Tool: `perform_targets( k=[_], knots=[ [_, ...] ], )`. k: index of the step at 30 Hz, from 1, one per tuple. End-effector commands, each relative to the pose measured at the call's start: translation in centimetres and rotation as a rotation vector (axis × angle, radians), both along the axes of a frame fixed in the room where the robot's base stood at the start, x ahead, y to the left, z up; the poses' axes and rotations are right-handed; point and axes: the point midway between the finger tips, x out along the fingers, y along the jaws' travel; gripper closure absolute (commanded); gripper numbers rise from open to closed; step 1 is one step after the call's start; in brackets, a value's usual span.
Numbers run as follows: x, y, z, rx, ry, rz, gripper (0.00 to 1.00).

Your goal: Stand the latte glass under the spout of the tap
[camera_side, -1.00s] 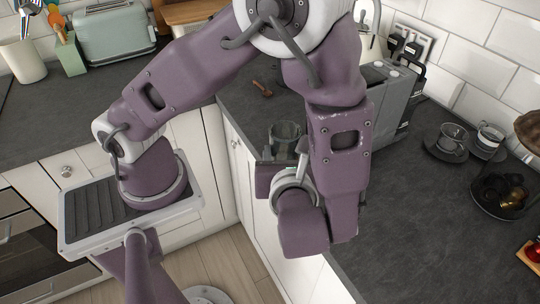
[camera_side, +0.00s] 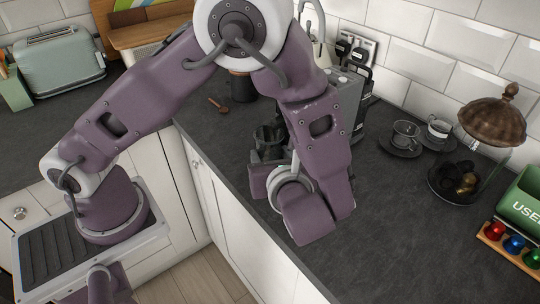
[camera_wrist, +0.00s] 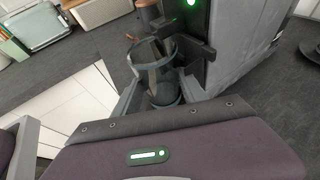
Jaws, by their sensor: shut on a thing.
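The clear latte glass (camera_side: 267,137) shows behind my wrist in the side view, close to the left of the grey coffee machine (camera_side: 346,97). In the wrist view the glass (camera_wrist: 153,50) appears with its round rim up, beside the machine's dark front parts (camera_wrist: 195,48).
Cups on saucers (camera_side: 403,139), a domed capsule stand (camera_side: 466,170), coloured capsules (camera_side: 514,243) and a green bin (camera_side: 520,200) are to the right. The front slate worktop (camera_side: 385,225) is clear.

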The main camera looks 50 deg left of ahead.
Motion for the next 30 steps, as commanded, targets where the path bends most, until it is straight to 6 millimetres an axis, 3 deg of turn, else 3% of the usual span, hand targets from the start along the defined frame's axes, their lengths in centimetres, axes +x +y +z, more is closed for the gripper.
perform_targets(
  k=[10,11,14,22,30],
  knots=[
    [0.0,0.0,-0.3,0.001,0.000,0.000,1.00],
    [0.0,0.0,-0.3,0.001,0.000,0.000,0.45],
    [0.0,0.0,-0.3,0.000,0.000,0.000,0.25],
    [0.0,-0.2,-0.3,-0.002,-0.001,-0.004,0.25],
    [-0.9,-2.1,0.6,-0.004,-0.003,-0.005,0.25]
  ],
)
